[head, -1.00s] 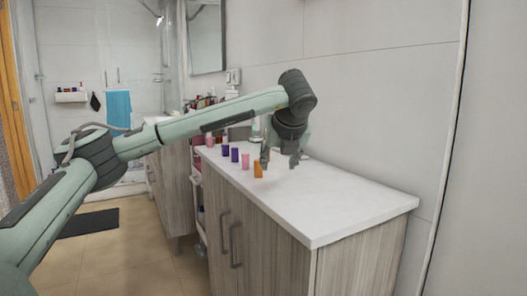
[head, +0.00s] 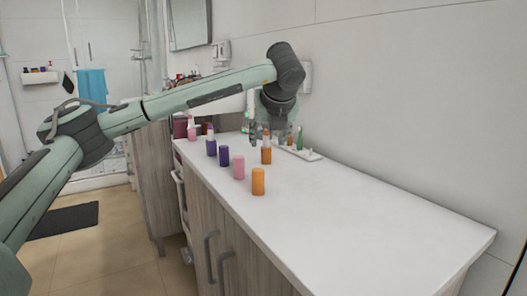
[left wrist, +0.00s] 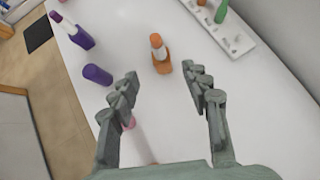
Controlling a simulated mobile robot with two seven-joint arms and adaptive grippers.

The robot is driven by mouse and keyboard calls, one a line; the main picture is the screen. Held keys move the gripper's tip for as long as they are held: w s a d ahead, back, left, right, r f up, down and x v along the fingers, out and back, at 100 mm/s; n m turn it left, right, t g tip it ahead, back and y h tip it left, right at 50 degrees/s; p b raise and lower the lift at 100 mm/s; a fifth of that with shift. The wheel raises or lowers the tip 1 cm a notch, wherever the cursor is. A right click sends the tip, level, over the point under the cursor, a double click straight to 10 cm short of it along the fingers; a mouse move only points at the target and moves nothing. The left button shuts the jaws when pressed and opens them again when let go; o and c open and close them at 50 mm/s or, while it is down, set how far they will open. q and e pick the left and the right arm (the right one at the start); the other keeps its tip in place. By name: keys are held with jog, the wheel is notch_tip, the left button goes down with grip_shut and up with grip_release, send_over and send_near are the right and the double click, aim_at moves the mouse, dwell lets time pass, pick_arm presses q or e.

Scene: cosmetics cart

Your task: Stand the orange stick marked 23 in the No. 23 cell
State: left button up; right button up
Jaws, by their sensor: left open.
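An orange stick (head: 266,154) stands upright on the white counter, its orange tip showing above its base. It also shows in the left wrist view (left wrist: 161,56), beyond the open fingertips and apart from them. No number on it is legible. A white tray with cells (head: 312,156) lies by the wall to its right; a green stick (head: 300,141) stands in it. In the left wrist view part of the tray (left wrist: 236,43) shows at the top right; cell numbers cannot be read. My left gripper (head: 267,137) is open and empty (left wrist: 164,82). My right gripper is out of view.
An orange cap (head: 258,182), a pink cap (head: 239,168) and a purple cap (head: 224,156) stand near the counter's front edge. A purple stick (head: 211,144) and a pink bottle (head: 191,129) stand further left. The counter's right part is clear.

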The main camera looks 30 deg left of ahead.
aim_at(267, 148)
pick_arm(q)
jog(key=shift+w+a+f, duration=0.35)
jog(key=shift+w+f, duration=0.05)
jog(key=shift+w, duration=0.05)
jog(key=shift+w+a+f, duration=0.2)
jog(key=shift+w+f, duration=0.05)
jog(key=shift+f, duration=0.1)
jog(key=p+x, duration=0.2)
jog(key=x, duration=0.2)
jog(key=shift+w+f, duration=0.15)
jog(key=shift+w, duration=0.1)
jog(key=shift+w+a+f, duration=0.15)
jog(key=shift+w+f, duration=0.1)
jog(key=shift+f, duration=0.1)
grip_shut()
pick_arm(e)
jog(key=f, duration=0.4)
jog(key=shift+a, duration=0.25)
